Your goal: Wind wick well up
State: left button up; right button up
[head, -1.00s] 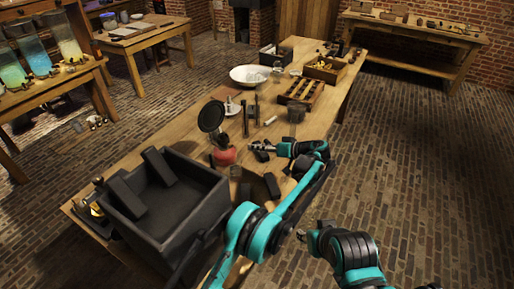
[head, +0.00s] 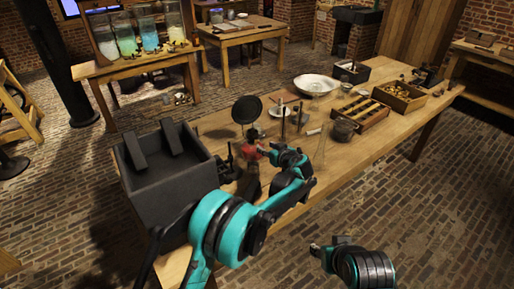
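A small red object (head: 250,151), which looks like the lamp, stands on the long wooden table. A round black disc (head: 246,109) rises just behind it. No wick or winding knob can be made out at this size. My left gripper (head: 263,152) is right at the red object's right side and partly overlaps it; I cannot tell whether it touches, and its finger gap is not clear. My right gripper (head: 315,248) is low in the head view, off the table's front edge and away from the lamp. Its fingers are too small to read.
A large dark open box (head: 190,195) with two dark blocks stands left of the lamp. Thin upright stands (head: 283,122), a dark cup (head: 344,130), a slotted wooden rack (head: 366,119) and a white bowl (head: 316,83) lie to the right. The table's front right is clear.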

aim_at(257, 142)
pick_arm(q)
jog(key=b+x, duration=0.2)
jog(key=x, duration=0.6)
jog(key=shift+f+b, duration=0.1)
jog(key=shift+b, duration=0.2)
jog(key=shift+s, duration=0.1)
grip_shut()
